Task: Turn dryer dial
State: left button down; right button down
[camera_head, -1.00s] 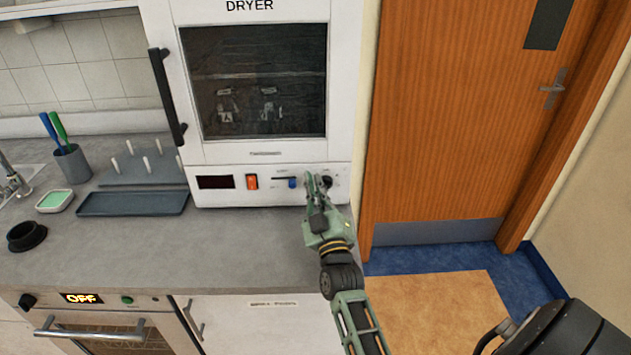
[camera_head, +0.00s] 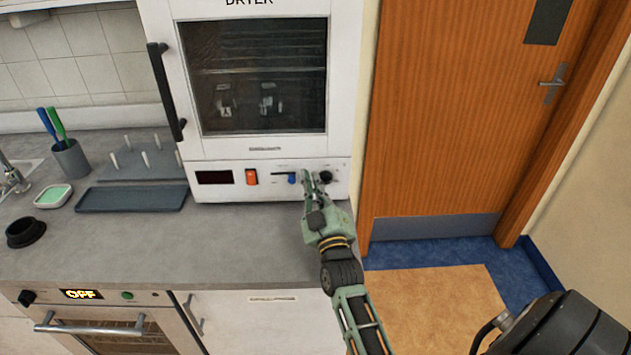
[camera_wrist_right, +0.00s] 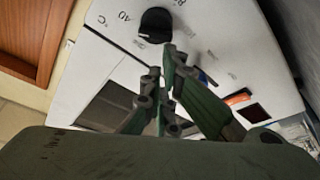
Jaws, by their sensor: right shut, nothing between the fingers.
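The dryer (camera_head: 250,152) is a white cabinet with a dark window, standing on the counter. Its lower panel holds a dark display, an orange switch, a blue slider and a black dial (camera_head: 326,177) at the right. My right gripper (camera_head: 311,176) is shut and empty in front of the panel, just left of the dial. In the right wrist view the dial (camera_wrist_right: 155,25) shows near the top, with a "40" mark beside it. The fingertips (camera_wrist_right: 163,75) are below the dial there, and a gap shows between them and it. My left gripper is out of view.
A grey tray (camera_head: 132,198), a peg rack (camera_head: 140,165), a pen cup (camera_head: 71,159) and a green-filled dish (camera_head: 54,195) stand on the counter left of the dryer. An oven (camera_head: 110,325) reading OFF is below. Bare counter (camera_head: 230,245) lies before the dryer.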

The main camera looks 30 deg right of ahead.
jog(key=shift+n, duration=0.4)
jog(key=shift+w+a+f+n+y+p, duration=0.15)
jog(key=shift+f+n+y+p, duration=0.2)
jog(key=shift+n+p, duration=0.4)
jog(key=shift+a+f+n+g+y+p, duration=0.1)
jog(key=shift+f+n+g+y+p, duration=0.2)
jog(key=shift+n, duration=0.6)
jog(key=shift+a+f+n+y+p, duration=0.1)
jog(key=shift+n+y+p, duration=0.3)
jog(key=shift+n, duration=0.45)
jog(key=shift+w+f+n+g+y+p, duration=0.1)
jog(key=shift+f+n+g+y+p, duration=0.15)
jog(key=shift+n, duration=0.45)
jog(key=shift+f+n+g+y+p, duration=0.1)
jog(key=shift+n+p, duration=0.25)
jog(key=shift+n, duration=0.35)
jog(key=shift+f+n+g+y+p, duration=0.3)
jog(key=shift+f+n, duration=0.1)
jog(key=shift+n, duration=0.7)
jog(key=shift+f, duration=0.3)
dwell(2.3)
